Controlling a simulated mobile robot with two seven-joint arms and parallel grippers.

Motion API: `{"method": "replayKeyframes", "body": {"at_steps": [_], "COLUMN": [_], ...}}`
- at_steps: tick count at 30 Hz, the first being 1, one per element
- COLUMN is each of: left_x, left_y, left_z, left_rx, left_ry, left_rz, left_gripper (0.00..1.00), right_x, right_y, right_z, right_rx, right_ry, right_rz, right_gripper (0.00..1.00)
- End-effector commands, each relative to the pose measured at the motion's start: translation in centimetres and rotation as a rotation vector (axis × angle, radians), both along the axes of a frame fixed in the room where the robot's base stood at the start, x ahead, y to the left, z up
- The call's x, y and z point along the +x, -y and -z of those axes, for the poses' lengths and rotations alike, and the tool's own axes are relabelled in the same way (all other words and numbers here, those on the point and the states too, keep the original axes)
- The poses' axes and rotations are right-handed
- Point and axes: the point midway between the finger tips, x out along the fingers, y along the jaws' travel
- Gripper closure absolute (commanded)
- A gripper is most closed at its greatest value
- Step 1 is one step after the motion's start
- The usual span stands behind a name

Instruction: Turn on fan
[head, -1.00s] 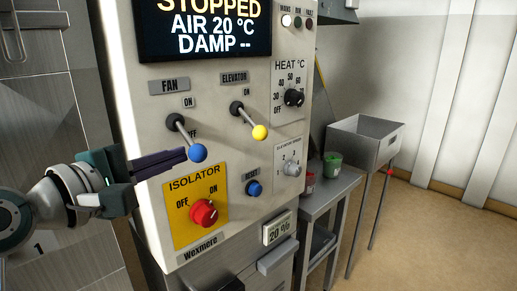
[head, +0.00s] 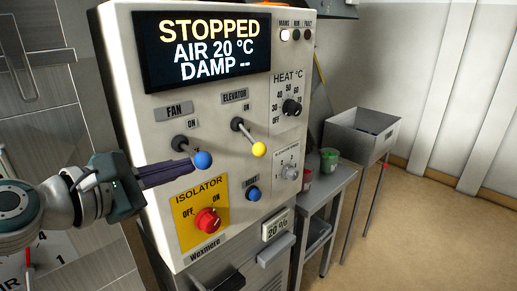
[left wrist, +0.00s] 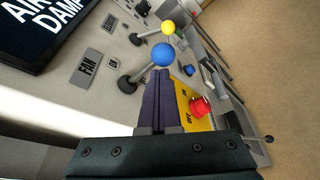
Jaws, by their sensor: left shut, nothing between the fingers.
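The fan lever has a blue ball (head: 203,160) on a dark stem below the FAN label (head: 173,110); it sticks out from the panel and tilts slightly down. My left gripper (head: 191,169) is shut and empty, with its dark fingertips just under and left of the blue ball, seeming to touch it or the stem. In the left wrist view the blue ball (left wrist: 163,54) is right beyond the shut fingertips (left wrist: 158,78). The display (head: 205,50) reads STOPPED, AIR 20 °C, DAMP --. My right gripper is not in view.
The yellow-ball elevator lever (head: 259,149) is close on the right. The red isolator knob (head: 208,220) is just below my fingers, on a yellow plate. The blue reset button (head: 253,194) and heat knob (head: 292,107) are farther right. A metal side table (head: 325,190) stands beyond.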

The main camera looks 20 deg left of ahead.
Motion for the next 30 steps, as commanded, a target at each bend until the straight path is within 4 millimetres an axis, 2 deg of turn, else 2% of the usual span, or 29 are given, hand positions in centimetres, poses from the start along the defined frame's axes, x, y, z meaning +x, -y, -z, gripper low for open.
{"method": "replayKeyframes", "body": {"at_steps": [1,3,12,22,30], "left_x": [0.0,0.1,0.1,0.1,0.1], "left_y": [0.1,0.0,-0.1,-0.1,-0.1], "left_z": [-1.0,-1.4,-2.4,-2.2,-3.3], "left_rx": [-0.040,-0.100,-0.308,-0.340,-0.339], "left_ry": [-0.016,-0.040,-0.125,-0.140,-0.140], "left_rz": [0.001,0.000,0.000,0.001,0.001], "left_gripper": [1.00,1.00,1.00,1.00,1.00], "right_x": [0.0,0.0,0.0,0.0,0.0], "right_y": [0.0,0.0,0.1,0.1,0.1], "right_z": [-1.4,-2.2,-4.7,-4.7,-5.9], "right_rx": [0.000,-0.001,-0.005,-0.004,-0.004], "right_ry": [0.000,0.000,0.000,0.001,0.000], "right_rz": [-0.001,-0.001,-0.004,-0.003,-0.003], "right_gripper": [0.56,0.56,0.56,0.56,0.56]}}
